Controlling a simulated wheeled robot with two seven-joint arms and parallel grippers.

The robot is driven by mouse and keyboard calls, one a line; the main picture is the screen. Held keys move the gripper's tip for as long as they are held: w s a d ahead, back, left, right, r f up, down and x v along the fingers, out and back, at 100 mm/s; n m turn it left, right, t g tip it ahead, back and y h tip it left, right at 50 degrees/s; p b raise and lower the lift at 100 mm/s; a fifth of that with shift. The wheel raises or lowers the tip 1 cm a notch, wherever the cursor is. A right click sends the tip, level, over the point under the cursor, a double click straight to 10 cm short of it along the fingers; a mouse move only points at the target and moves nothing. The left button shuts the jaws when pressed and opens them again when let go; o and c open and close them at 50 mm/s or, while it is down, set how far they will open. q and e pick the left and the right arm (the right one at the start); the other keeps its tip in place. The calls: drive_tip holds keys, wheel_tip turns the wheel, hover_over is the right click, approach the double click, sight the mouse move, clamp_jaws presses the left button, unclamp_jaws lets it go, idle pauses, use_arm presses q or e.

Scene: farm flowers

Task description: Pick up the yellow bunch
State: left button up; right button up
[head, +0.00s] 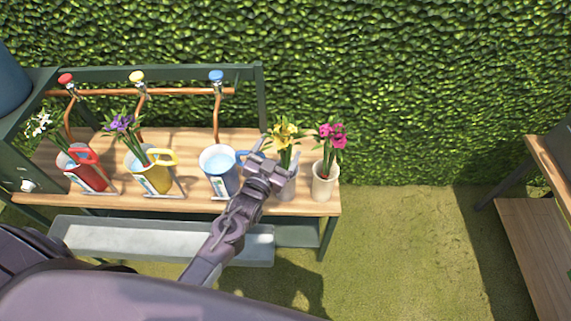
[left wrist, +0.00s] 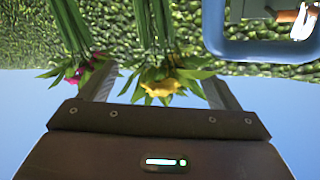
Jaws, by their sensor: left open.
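The yellow bunch (head: 284,136) has yellow flowers and green leaves. It stands in a pale vase (head: 288,186) on the wooden bench, partly hidden by my left gripper (head: 276,158). My left gripper is open, just in front of the bunch's stems. In the left wrist view, which looks upside down, the yellow flowers (left wrist: 163,88) and their leaves show between the two open fingers (left wrist: 160,95). I cannot tell whether the fingers touch the stems. My right gripper is not in view.
A pink bunch (head: 332,136) in a cream vase (head: 325,182) stands close to the right. A blue watering can (head: 220,172) is close to the left, then a yellow can (head: 150,172) and a red can (head: 85,172). A grey trough (head: 160,240) runs along the front.

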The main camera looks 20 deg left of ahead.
use_arm(q)
drive_tip(key=shift+w+d+f+p, duration=0.15)
drive_tip(key=shift+w+p, duration=0.2)
drive_tip(key=shift+w, duration=0.8)
drive_tip(key=shift+w+d+f+p, duration=0.15)
drive_tip(key=shift+w+p, duration=0.15)
drive_tip(key=shift+w, duration=0.8)
drive_tip(key=shift+a+r, duration=0.1)
drive_tip(key=c, duration=1.6)
